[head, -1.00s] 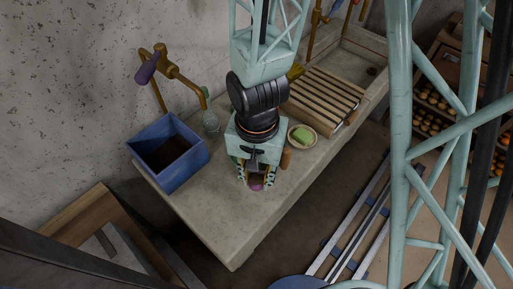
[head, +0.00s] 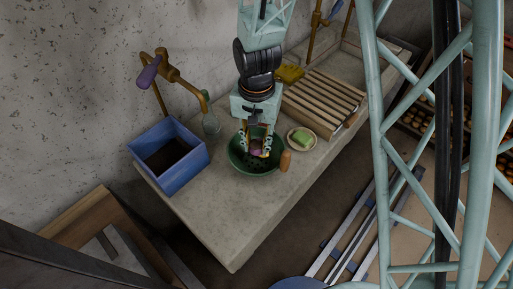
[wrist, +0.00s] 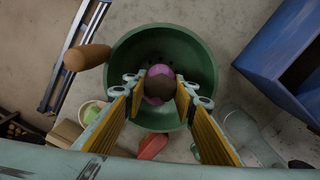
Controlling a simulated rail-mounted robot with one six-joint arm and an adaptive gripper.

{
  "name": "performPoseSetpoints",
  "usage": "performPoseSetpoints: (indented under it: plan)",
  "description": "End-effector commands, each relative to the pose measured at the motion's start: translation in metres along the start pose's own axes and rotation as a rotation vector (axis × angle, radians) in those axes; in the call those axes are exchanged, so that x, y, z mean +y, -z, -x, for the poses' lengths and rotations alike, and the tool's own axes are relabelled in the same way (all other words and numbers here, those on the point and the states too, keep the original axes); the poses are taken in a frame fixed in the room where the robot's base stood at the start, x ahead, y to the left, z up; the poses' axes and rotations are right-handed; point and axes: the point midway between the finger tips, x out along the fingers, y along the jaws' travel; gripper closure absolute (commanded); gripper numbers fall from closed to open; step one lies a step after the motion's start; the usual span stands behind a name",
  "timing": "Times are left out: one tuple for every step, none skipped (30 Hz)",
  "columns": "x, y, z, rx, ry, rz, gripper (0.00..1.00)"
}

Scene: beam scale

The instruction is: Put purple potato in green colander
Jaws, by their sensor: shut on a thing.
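The green colander (head: 238,165) sits on the stone counter, round and dark green; its bowl also shows in the wrist view (wrist: 200,62). My gripper (head: 258,150) is over the colander, fingers pointing down, shut on the purple potato (head: 257,153). In the wrist view the potato (wrist: 160,71) shows purple and brown between the yellow-padded fingers (wrist: 160,88), within the outline of the bowl. The fingers hide part of it. I cannot tell how far it is above the colander's floor.
A long brown thing (head: 286,161) lies against the colander's right rim. A small plate with a green block (head: 302,138) is right of it. A blue bin (head: 183,178) and brass tap (head: 165,64) are left, a slatted rack (head: 322,98) behind right. The front counter is clear.

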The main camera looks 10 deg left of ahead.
Motion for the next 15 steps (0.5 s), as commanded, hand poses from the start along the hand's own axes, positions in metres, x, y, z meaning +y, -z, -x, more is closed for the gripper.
performPoseSetpoints:
  plan:
    - [-0.0003,0.0013,-0.0002,0.000,0.000,0.000,0.85]
    - [-0.0004,0.0017,-0.0002,0.000,0.000,0.000,0.85]
    - [-0.0005,0.0020,-0.0002,0.000,0.000,0.000,0.85]
    - [-0.0005,0.0020,-0.0002,0.000,0.000,0.000,0.85]
    - [-0.0005,0.0020,-0.0001,0.000,0.000,0.000,0.85]
    - [-0.0005,0.0020,-0.0001,0.000,0.000,0.000,0.85]
    - [-0.0005,0.0019,-0.0001,0.000,0.000,0.000,0.85]
    - [-0.0006,0.0019,-0.0001,0.000,0.000,0.000,0.85]
    - [-0.0006,0.0019,-0.0001,0.000,0.000,0.000,0.85]
    - [-0.0006,0.0020,-0.0001,0.000,0.000,0.000,0.85]
    - [-0.0006,0.0022,-0.0001,0.000,0.000,0.000,0.85]
    - [-0.0008,0.0028,-0.0002,0.000,0.000,0.000,0.85]
    - [-0.0011,0.0037,-0.0002,0.000,0.000,-0.001,0.85]
    - [-0.0014,0.0049,-0.0004,0.000,0.000,-0.001,0.85]
    - [-0.0021,0.0073,-0.0005,0.001,0.001,-0.001,0.85]
